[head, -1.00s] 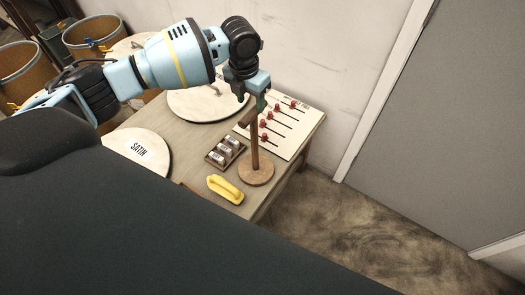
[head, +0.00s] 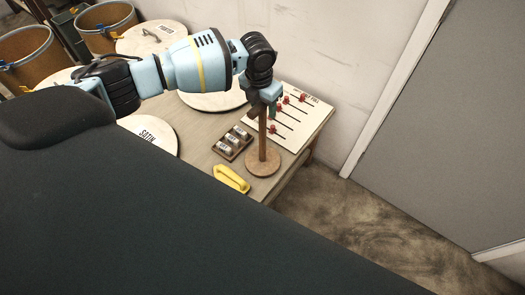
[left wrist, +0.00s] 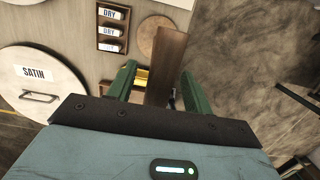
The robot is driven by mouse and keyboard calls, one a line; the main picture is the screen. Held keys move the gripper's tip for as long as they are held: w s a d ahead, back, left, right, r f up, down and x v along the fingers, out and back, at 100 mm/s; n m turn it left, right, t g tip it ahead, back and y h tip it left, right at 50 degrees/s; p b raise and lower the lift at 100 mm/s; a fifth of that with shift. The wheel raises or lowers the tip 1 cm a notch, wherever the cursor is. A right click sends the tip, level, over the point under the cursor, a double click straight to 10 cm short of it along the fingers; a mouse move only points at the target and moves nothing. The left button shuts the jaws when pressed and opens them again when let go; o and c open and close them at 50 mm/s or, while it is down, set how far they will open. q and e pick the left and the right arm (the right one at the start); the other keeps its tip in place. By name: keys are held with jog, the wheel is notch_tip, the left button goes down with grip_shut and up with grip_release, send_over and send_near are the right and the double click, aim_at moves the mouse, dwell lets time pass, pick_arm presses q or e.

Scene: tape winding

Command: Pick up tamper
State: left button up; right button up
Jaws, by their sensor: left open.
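The tamper is most likely the wooden piece with a round disc base (head: 263,163) and an upright post, standing on the table. In the left wrist view its brown wooden bar (left wrist: 168,55) lies between the two green fingers, with the round base beyond. My left gripper (head: 271,104) is open at the top of the post. In the left wrist view the fingers (left wrist: 158,72) stand on either side of the bar, and I cannot tell whether either touches it. My right gripper is not in view.
A yellow handled piece (head: 231,179) and a small wooden rack (head: 232,142) of labelled blocks lie beside the base. A board with red sliders (head: 303,122) is behind. A round lid marked SATIN (head: 150,133) lies left. The table edge is close by.

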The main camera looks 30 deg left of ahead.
pick_arm(q)
jog(key=shift+w+f, duration=0.1)
jog(key=shift+f, duration=0.65)
jog(key=shift+c, duration=0.3)
jog(key=shift+r, duration=0.1)
jog(key=c, duration=1)
